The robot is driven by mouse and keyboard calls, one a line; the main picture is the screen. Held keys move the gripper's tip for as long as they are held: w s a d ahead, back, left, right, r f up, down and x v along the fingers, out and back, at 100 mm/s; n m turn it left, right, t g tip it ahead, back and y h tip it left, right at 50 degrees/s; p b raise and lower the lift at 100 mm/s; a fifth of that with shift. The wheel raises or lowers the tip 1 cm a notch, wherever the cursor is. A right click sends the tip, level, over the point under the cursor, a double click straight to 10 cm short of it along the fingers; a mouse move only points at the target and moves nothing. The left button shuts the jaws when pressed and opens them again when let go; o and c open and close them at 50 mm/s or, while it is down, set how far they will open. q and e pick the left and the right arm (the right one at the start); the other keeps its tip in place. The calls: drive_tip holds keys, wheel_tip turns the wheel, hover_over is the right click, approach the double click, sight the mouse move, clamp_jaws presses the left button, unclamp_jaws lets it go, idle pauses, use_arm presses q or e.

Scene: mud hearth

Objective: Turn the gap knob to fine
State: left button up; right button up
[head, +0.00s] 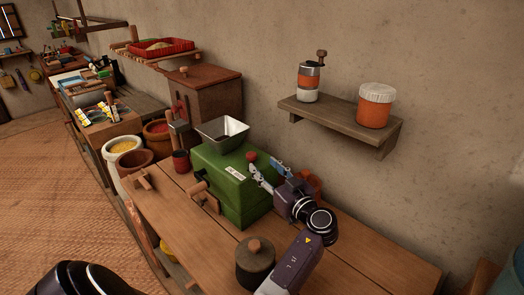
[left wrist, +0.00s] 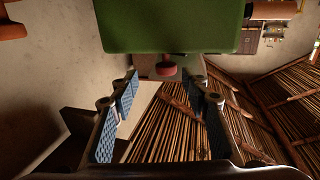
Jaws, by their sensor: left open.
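The green mill (head: 228,183) stands on the wooden table with a metal hopper (head: 222,133) on top. A red round knob (head: 251,156) sits at the mill's upper right edge. I take it as the gap knob; its setting cannot be read. My left gripper (head: 266,169) is open and empty beside the knob, on its right. In the left wrist view the knob (left wrist: 166,66) lies straight ahead, roughly centred between and just beyond the open fingertips (left wrist: 165,84), below the mill's green body (left wrist: 170,28). No contact shows. My right gripper is not in view.
A lidded dark pot (head: 255,264) stands on the table (head: 185,222) near my left arm. A wooden-handled crank (head: 203,194) is on the mill's front. A wall shelf (head: 338,122) holds a grinder (head: 309,80) and an orange jar (head: 375,106). A dark red cup (head: 181,162) stands behind the mill.

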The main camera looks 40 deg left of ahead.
sight(254, 158)
use_arm(q)
drive_tip(key=a, duration=0.2)
drive_tip(key=a+r+p, duration=0.1)
drive_tip(key=shift+a+r, duration=0.1)
drive_tip(key=shift+a, duration=0.25)
drive_tip(key=x, duration=0.1)
drive_tip(key=p+x, duration=0.1)
drive_tip(key=x, duration=0.1)
drive_tip(key=shift+w+f, duration=0.25)
drive_tip(key=shift+f, duration=0.05)
drive_tip(key=shift+a+p, duration=0.25)
drive_tip(key=shift+p, duration=0.05)
drive_tip(key=shift+a, duration=0.1)
drive_tip(key=c, duration=0.7)
clamp_jaws()
drive_tip(key=shift+f, duration=0.1)
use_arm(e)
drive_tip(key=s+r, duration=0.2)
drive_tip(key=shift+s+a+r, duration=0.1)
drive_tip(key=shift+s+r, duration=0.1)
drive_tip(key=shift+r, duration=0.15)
